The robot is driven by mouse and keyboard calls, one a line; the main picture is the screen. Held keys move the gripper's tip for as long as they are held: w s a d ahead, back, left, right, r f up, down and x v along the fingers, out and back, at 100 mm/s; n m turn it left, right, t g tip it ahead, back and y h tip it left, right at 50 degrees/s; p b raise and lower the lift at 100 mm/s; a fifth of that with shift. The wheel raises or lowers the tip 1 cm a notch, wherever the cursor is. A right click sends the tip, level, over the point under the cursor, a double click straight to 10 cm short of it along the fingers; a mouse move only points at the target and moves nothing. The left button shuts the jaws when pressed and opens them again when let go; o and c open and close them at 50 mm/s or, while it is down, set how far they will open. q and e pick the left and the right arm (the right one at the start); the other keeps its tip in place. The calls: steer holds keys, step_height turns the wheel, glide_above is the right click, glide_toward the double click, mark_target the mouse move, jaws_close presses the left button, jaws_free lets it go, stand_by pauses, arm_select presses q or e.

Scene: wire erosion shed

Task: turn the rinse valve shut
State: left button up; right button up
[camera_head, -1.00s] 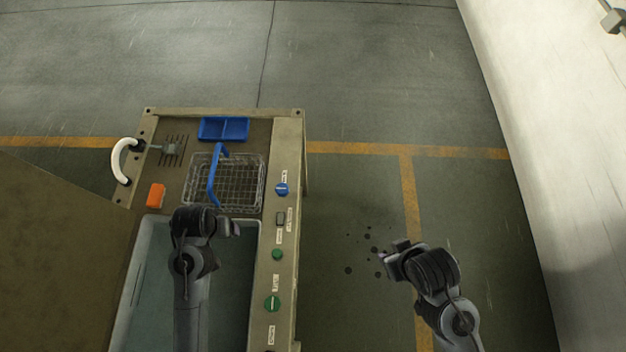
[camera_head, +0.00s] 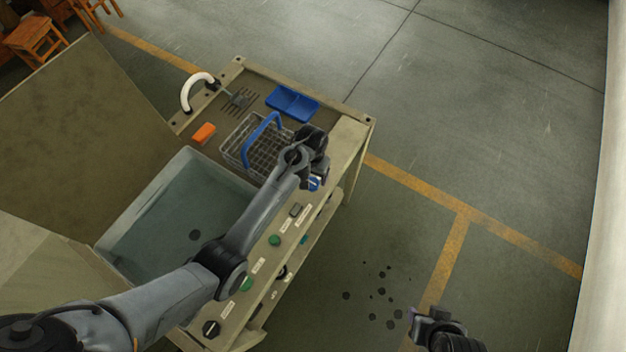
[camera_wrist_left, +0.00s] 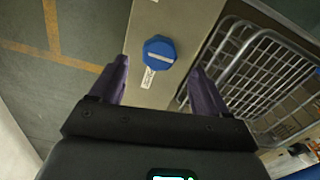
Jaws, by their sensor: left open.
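A blue knob (camera_head: 314,183) with a white bar sits on the right-hand rail of the bench; its label is too small to read. In the left wrist view the knob (camera_wrist_left: 159,52) lies beyond and between the tips of my left gripper (camera_wrist_left: 162,76). That gripper is open and empty, with the knob apart from both fingers. In the head view my left gripper (camera_head: 319,168) hangs over the rail and partly hides the knob. My right gripper (camera_head: 424,316) is off the bench at the lower right, and its jaws are unclear.
A wire basket (camera_head: 240,142) with a blue handle stands beside the rail. Green knobs (camera_head: 274,240) and a black knob (camera_head: 211,328) are farther along it. A water basin (camera_head: 150,205), an orange block (camera_head: 204,133) and a blue tray (camera_head: 292,103) are on the bench.

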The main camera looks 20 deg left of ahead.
mark_target(312, 183)
arm_select(q)
step_height(312, 183, down, 4)
steer(key=shift+r, duration=0.25)
steer(key=shift+f, duration=0.6)
steer(key=c, duration=1)
steer(key=shift+c, duration=0.2)
